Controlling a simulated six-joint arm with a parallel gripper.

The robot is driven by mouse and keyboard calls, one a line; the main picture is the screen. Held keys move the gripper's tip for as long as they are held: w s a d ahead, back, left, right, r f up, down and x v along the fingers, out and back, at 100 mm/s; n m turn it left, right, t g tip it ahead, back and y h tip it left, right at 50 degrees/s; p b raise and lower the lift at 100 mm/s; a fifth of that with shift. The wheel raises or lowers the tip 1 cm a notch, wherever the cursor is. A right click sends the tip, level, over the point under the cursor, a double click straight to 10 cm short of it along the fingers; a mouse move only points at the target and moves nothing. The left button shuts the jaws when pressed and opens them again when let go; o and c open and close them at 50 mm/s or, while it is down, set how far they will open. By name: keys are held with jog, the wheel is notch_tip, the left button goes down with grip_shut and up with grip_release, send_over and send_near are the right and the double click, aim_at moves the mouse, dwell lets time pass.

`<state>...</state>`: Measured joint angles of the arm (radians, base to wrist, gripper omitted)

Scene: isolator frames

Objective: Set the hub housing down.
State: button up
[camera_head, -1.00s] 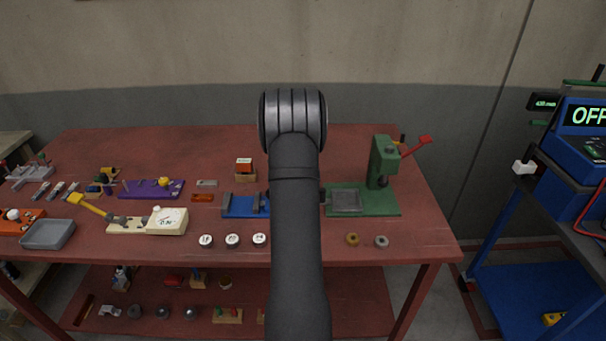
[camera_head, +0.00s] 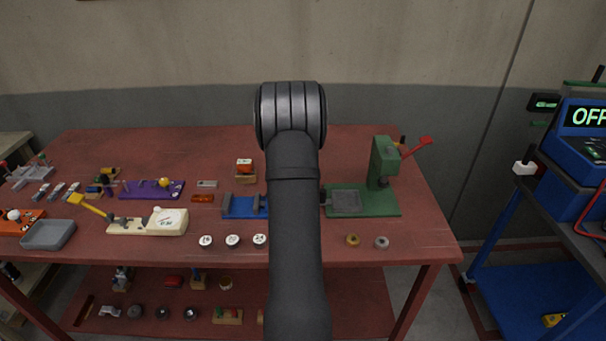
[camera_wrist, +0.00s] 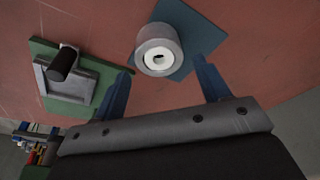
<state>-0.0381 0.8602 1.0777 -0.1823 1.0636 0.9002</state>
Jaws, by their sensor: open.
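The hub housing is most likely the grey cylinder (camera_wrist: 160,48) with a pale ring and dark centre hole in the wrist view. It appears to stand on a blue-grey square plate (camera_wrist: 205,38) on the red tabletop. My gripper (camera_wrist: 161,68) is open, with one blue finger to the left of the cylinder and one to the right. Gaps show between the fingers and the cylinder. In the head view my arm hides the gripper, cylinder and plate.
A green press (camera_head: 384,165) with a red lever stands at the right of the red table (camera_head: 330,248). A blue fixture (camera_head: 240,207) is left of my arm. Several white-topped round pieces line the front, with two small rings (camera_head: 367,241) to the right. A grey tray (camera_head: 48,235) is far left.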

notch_tip(320, 180, up, 8)
jog(key=s+a, duration=0.1)
jog(key=shift+s+f, duration=0.1)
jog(key=shift+f, duration=0.15)
jog(key=f, duration=0.3)
jog(key=w+d+f, duration=0.1)
jog(key=f, duration=0.7)
jog(key=shift+w+d+f, duration=0.2)
jog(key=shift+w+d, duration=0.15)
jog(key=shift+w+r, duration=0.15)
jog(key=shift+r, duration=1.75)
